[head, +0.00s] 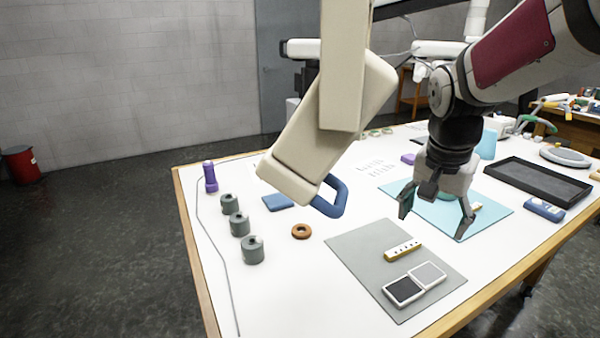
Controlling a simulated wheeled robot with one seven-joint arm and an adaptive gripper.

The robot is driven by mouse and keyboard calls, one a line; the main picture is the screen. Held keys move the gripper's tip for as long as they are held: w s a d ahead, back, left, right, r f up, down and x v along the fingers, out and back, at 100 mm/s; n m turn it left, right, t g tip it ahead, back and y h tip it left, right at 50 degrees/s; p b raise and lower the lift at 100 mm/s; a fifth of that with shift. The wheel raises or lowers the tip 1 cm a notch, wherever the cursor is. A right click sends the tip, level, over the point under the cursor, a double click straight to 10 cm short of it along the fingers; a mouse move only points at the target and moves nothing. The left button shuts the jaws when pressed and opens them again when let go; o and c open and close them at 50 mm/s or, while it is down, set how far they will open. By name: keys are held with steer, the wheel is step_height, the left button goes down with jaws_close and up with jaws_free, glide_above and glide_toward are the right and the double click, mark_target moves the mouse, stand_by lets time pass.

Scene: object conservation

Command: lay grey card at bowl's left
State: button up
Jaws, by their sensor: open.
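A light grey card with a white border (427,274) lies on the grey mat (358,251) at the front, edge to edge with a dark card (403,291). My gripper (434,222) is open and points down above the front of the light blue mat (490,205), behind the grey card and apart from it. Nothing shows between its fingers. What seems to be the bowl (458,181), pale with some teal, stands on the blue mat, just behind my gripper. The fingers and wrist hide much of it.
A white strip with dark dots (403,249) lies behind the cards. Several grey cylinders (239,223), a brown ring (301,231) and a blue pad (278,201) are at left. A black tray (540,180) and blue box (544,209) are at right.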

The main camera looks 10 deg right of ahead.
steer(key=w+d+f+m+g, duration=0.1)
steer(key=w+d+f+m, duration=0.35)
steer(key=d+f, duration=0.2)
glide_above(427, 273)
steer(key=shift+n, duration=0.25)
steer(key=f, duration=0.8)
steer(key=shift+s+a+f, duration=0.25)
steer(key=shift+s+a, duration=0.05)
steer(key=shift+a, duration=0.1)
steer(key=shift+w+d+f+p, duration=0.1)
steer(key=shift+d+f+p, duration=0.1)
steer(key=shift+f, duration=1.3)
steer(key=shift+w+d+f+p, duration=0.1)
steer(key=shift+f+p, duration=0.1)
steer(key=shift+f, duration=1.3)
steer(key=c, duration=1.3)
steer(key=shift+r, duration=0.1)
steer(key=shift+r, duration=0.6)
step_height(427, 273, up, 2)
steer(key=shift+w+r+b, duration=0.1)
steer(key=shift+b, duration=0.25)
steer(key=s+a+r, duration=0.1)
steer(key=s+a, duration=0.3)
steer(key=s, duration=1.1)
steer(key=shift+s+a+r+b, duration=0.2)
steer(key=shift+s+b, duration=0.1)
steer(key=shift+b, duration=0.1)
